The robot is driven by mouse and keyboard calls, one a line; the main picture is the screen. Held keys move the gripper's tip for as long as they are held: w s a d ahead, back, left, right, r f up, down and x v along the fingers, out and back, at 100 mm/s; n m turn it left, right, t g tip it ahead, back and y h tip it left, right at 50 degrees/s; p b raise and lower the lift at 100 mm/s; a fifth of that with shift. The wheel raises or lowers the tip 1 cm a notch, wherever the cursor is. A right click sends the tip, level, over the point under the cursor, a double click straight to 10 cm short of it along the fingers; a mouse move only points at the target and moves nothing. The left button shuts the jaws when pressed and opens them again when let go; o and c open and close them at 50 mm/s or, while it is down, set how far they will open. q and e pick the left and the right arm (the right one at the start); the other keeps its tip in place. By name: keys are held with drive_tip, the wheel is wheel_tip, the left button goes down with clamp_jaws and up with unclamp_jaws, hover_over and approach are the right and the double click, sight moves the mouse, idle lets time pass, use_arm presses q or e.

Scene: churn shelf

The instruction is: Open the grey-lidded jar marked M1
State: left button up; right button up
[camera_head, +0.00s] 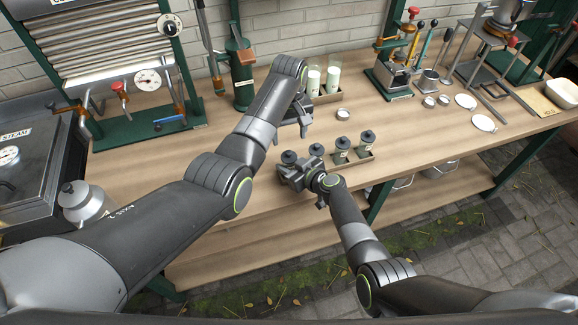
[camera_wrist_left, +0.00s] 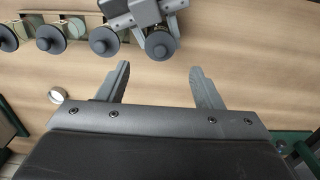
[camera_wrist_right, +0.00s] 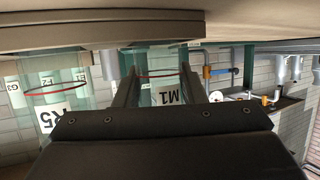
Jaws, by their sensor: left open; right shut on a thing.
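The jar marked M1 has a dark grey lid with a knob (camera_head: 289,157). My right gripper (camera_head: 290,166) is shut on this jar. In the right wrist view the M1 label (camera_wrist_right: 168,97) shows upside down on the clear jar between the fingers. In the left wrist view the lid (camera_wrist_left: 160,44) sits on the jar between the right gripper's fingers. My left gripper (camera_wrist_left: 158,76) is open and empty, apart from the jar, with the lid just beyond its fingertips in that view. In the head view the left gripper (camera_head: 303,128) hangs behind the jar.
Three similar lidded jars stand in a rack (camera_head: 358,161) to the right; one (camera_wrist_right: 52,118) is marked R5. A small round tin (camera_head: 343,115) lies behind them. The wooden bench (camera_head: 235,178) is clear left of the jar.

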sight(289, 152)
clamp_jaws()
use_arm(q)
drive_tip(key=shift+o, duration=1)
drive_tip(key=shift+s+r+m+t, duration=0.7)
drive_tip(key=shift+s+r+m, duration=0.1)
drive_tip(key=shift+r+m, duration=1.3)
drive_tip(key=f, duration=0.4)
drive_tip(key=w+f, duration=0.1)
drive_tip(key=f, duration=0.6)
drive_tip(key=shift+w+f, duration=0.2)
drive_tip(key=shift+f, duration=0.15)
drive_tip(key=shift+c, duration=0.3)
drive_tip(key=c, duration=1.2)
drive_tip(key=shift+o, duration=0.2)
drive_tip(key=shift+r, duration=0.2)
